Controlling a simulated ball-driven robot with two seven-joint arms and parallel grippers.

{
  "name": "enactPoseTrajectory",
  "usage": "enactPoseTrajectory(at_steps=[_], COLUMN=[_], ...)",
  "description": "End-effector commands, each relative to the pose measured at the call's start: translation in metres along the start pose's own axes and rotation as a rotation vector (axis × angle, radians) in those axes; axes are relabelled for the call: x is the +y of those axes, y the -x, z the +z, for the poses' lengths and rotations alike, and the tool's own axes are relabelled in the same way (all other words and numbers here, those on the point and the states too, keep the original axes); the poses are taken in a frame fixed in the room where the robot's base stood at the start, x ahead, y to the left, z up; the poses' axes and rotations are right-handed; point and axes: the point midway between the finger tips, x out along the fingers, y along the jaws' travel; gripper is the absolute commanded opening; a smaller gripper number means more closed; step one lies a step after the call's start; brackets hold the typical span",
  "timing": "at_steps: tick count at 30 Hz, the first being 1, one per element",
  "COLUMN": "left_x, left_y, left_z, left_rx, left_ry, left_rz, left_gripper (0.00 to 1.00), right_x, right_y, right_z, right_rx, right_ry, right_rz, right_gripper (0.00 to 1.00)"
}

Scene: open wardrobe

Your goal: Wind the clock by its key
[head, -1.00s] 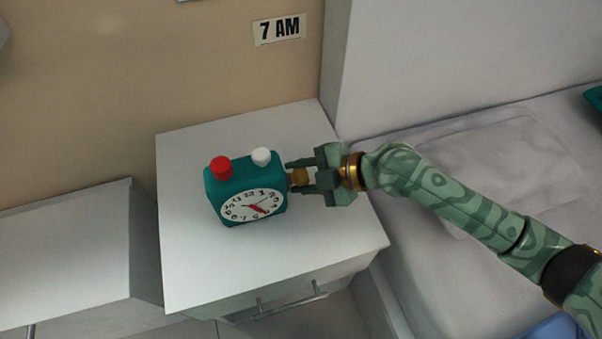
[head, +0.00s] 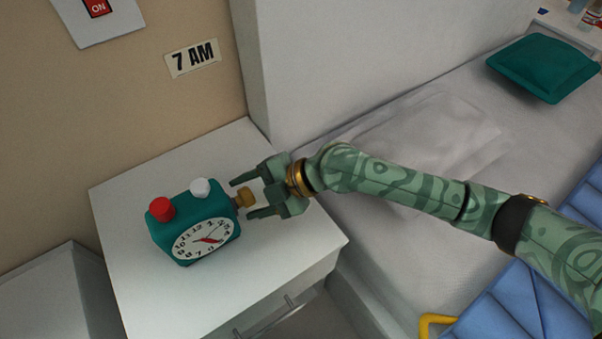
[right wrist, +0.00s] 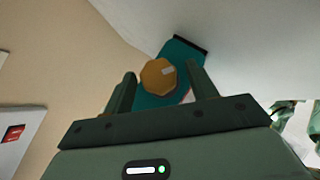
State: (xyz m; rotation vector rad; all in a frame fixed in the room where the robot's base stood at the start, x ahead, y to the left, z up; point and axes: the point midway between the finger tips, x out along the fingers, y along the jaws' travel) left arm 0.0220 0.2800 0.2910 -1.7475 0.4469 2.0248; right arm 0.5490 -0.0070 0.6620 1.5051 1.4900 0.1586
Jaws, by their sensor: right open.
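The teal clock (head: 193,222) stands on the white nightstand, with a red knob (head: 161,209) and a white knob (head: 200,188) on top and a white dial with red hands facing front. Its brass key (head: 244,197) sticks out of its right side. My right gripper (head: 241,198) is open, its fingers on either side of the key's outer end, without gripping it. In the right wrist view, the key (right wrist: 158,77) shows as a gold octagonal knob between the two spread fingertips (right wrist: 162,82), with the teal clock body (right wrist: 180,52) behind it. My left gripper is not in view.
The white nightstand (head: 130,262) has free room around the clock. A bed (head: 395,200) with a teal pillow (head: 545,66) lies to the right. A "7 AM" sign (head: 192,58) and a plate with a red "ON" switch (head: 97,8) are on the wall.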

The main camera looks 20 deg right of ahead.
Motion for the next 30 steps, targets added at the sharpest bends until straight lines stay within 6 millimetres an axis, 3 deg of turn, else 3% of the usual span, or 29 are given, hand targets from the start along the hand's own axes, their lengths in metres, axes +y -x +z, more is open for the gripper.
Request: enactPoseTrajectory(at_steps=[8, 15, 21, 30], left_x=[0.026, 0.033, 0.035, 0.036], left_y=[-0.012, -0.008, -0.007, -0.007], left_z=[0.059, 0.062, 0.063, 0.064], left_rx=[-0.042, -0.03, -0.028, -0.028], left_ry=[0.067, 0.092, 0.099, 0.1], left_rz=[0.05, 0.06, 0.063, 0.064], left_gripper=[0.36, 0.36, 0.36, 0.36], right_x=[0.003, 0.001, 0.0, 0.0], right_y=[0.073, 0.128, 0.15, 0.152], right_z=[-0.001, -0.001, 0.0, 0.0], right_rx=[-0.006, -0.003, 0.0, 0.001], right_ry=[0.003, 0.001, 0.0, -0.001], right_rz=[0.001, -0.001, -0.001, -0.001], right_gripper=[0.57, 0.57, 0.57, 0.57])
